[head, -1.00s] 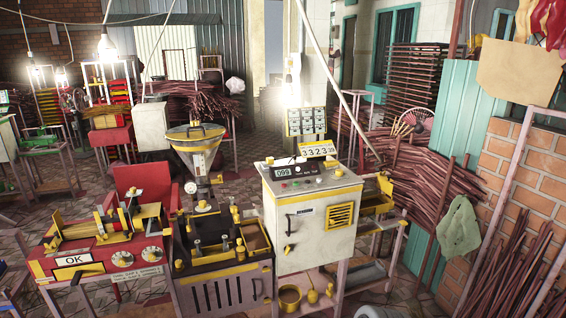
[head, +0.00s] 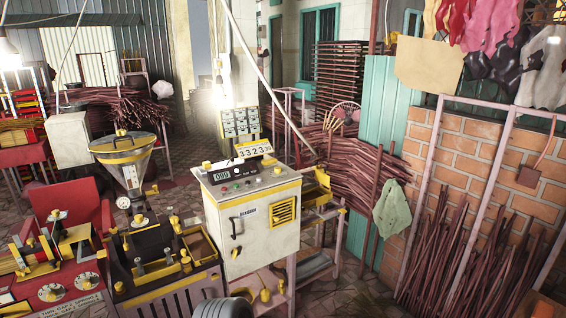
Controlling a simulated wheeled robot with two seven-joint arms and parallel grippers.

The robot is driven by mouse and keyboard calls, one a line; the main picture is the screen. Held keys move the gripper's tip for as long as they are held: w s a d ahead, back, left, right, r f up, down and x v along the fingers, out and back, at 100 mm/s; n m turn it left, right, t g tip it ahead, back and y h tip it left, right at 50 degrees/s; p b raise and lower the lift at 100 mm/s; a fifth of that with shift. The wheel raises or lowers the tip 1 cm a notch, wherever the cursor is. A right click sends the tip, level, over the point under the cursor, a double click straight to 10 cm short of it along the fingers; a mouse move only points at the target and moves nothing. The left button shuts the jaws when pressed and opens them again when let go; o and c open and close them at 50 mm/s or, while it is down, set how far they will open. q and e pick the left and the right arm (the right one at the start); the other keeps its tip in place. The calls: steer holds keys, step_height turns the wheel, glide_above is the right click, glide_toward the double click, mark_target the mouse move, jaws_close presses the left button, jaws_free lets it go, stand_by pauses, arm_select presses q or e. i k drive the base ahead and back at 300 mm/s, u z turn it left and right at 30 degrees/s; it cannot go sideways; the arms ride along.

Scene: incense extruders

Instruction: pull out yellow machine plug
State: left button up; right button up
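No clearly yellow machine stands out. Neither of my grippers is in view.
A red machine with dials (head: 62,285) is at the lower left. A grey rounded thing (head: 222,308) shows at the bottom edge. Bundled sticks (head: 352,172) are behind the cabinet; more sticks (head: 465,250) lean on the brick wall. Some floor (head: 352,290) is open right of the cabinet.

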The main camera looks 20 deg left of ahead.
mark_target(206, 165)
steer(key=z, duration=0.2)
steer(key=i, duration=2.25)
steer(key=u, duration=3.2)
